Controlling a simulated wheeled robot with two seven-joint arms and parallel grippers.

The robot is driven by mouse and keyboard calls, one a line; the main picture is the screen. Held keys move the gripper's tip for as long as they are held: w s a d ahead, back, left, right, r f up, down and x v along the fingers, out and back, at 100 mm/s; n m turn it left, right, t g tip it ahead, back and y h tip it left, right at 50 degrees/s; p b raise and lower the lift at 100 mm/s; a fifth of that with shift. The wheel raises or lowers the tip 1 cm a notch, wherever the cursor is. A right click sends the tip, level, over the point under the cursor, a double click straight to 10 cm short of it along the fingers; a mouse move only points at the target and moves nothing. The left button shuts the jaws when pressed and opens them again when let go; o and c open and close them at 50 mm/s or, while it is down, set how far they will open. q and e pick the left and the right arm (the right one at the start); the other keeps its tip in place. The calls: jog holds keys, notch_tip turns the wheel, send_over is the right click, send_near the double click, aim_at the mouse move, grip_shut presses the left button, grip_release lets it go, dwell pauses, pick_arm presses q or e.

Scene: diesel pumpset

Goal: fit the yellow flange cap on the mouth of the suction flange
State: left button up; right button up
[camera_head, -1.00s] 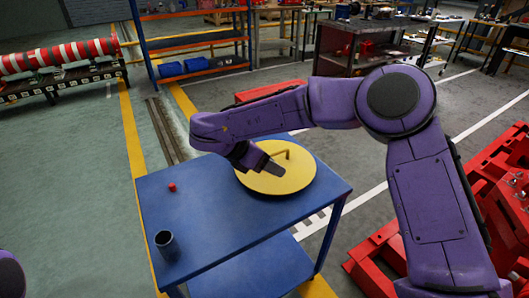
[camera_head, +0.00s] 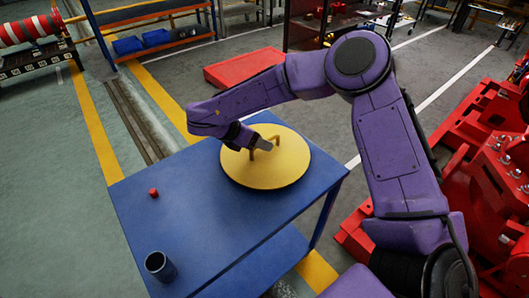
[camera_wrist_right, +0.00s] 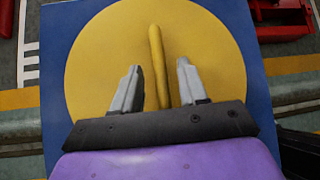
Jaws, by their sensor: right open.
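The yellow flange cap (camera_head: 272,174) is a round disc with a bar handle (camera_head: 264,145) on top. It lies flat on the blue table (camera_head: 190,225). My right gripper (camera_head: 266,146) is over the cap at its handle. In the right wrist view, the open fingers (camera_wrist_right: 156,85) stand on either side of the yellow handle (camera_wrist_right: 157,55), with gaps between. The cap's disc (camera_wrist_right: 215,50) fills most of that view. My left gripper is not in view. I cannot make out the suction flange's mouth in these frames.
A small red cube (camera_head: 153,193) and a dark cup (camera_head: 160,266) stand on the left part of the table. Red machinery (camera_head: 480,190) stands on the floor at the right. A red block (camera_head: 245,72) lies behind the table.

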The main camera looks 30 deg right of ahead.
jog(key=shift+x, duration=1)
grip_shut()
jog(key=shift+r, duration=0.15)
jog(key=shift+r, duration=0.25)
notch_tip(320, 180, up, 3)
jog(key=shift+s+a+r, duration=0.1)
jog(key=shift+s, duration=0.05)
jog(key=s+a+r+b, duration=0.1)
jog(key=s+a+r, duration=0.4)
jog(key=s+r, duration=0.4)
jog(key=s, duration=0.3)
jog(key=shift+s, duration=0.35)
